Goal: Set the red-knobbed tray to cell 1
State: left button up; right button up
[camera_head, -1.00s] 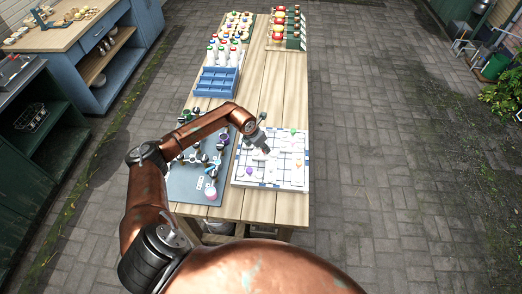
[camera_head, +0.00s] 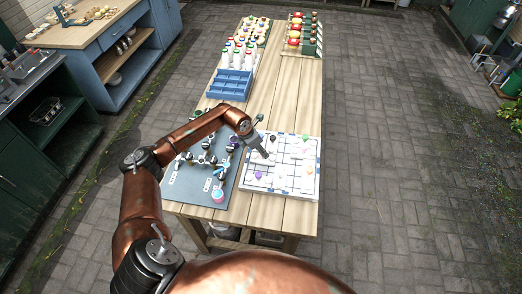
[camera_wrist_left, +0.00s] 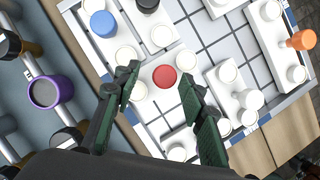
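The red knob (camera_wrist_left: 165,77) of the red-knobbed tray shows in the left wrist view, between the two fingers of my left gripper (camera_wrist_left: 158,92). The fingers are open and apart from the knob on both sides. The tray is a white piece with round white pegs, and my fingers partly hide it. It lies on the white gridded board (camera_head: 252,188). In the head view my left gripper (camera_head: 267,157) is low over the board's middle, and the red knob cannot be made out. Cell numbers cannot be read. My right gripper is not in view.
Other white trays on the board carry a blue knob (camera_wrist_left: 103,23), an orange knob (camera_wrist_left: 303,40), a purple knob (camera_head: 258,174) and a green knob (camera_head: 305,138). A blue bin (camera_head: 230,86) and bottles stand behind.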

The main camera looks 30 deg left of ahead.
pick_arm(q)
jog(key=shift+d, duration=0.1)
jog(key=shift+r, duration=0.15)
jog(key=v, duration=1.1)
jog(key=shift+r, duration=0.3)
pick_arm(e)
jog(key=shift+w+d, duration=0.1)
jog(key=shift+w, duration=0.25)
pick_arm(q)
jog(key=shift+s+f, duration=0.1)
jog(key=shift+s, duration=0.1)
